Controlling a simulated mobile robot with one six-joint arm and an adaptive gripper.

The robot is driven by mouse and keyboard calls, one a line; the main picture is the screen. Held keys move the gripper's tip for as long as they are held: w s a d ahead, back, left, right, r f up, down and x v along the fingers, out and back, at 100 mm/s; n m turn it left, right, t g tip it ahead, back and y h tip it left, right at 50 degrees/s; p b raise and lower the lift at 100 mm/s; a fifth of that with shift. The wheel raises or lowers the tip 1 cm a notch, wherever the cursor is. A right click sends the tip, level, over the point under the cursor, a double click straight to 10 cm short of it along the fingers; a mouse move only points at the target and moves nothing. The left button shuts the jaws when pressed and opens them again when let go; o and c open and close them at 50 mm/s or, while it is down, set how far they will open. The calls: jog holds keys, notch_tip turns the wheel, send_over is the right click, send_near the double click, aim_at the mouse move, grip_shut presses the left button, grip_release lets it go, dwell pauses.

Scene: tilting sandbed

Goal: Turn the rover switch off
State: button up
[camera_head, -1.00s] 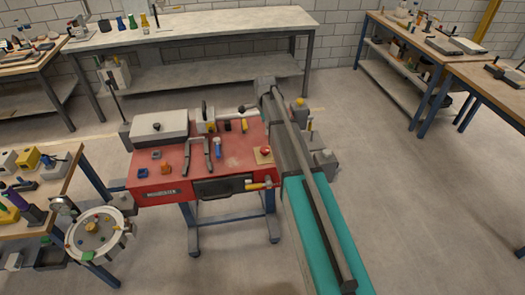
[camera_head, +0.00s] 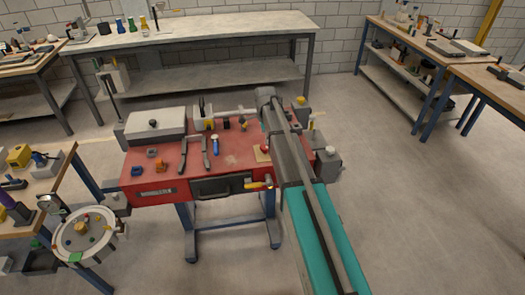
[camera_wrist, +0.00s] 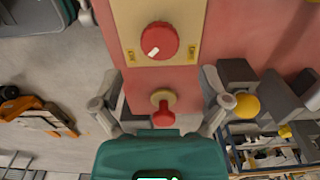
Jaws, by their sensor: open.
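The switch is a round red knob (camera_wrist: 159,41) with a white mark, set on a cream plate (camera_wrist: 133,18) with small yellow labels on both sides. The mark points to the lower left in the wrist view; I cannot read the labels. In the head view the knob (camera_head: 264,148) is small, near the right edge of the red bench. My gripper (camera_wrist: 160,104) is open, with its two grey fingers apart in the wrist view. The knob appears beyond the fingertips and between their lines, apart from them. A smaller red knob with a cream collar (camera_wrist: 163,97) shows between the fingers.
The red bench (camera_head: 232,161) also carries a grey box (camera_head: 155,125), black-handled pieces and small blocks. A yellow-handled lever (camera_head: 258,184) is on its front. In the wrist view, grey blocks with a yellow button (camera_wrist: 246,106) stand close to the right finger.

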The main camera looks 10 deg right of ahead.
aim_at(265, 146)
jog(key=shift+f+b, duration=2.35)
jog(key=shift+f, duration=0.25)
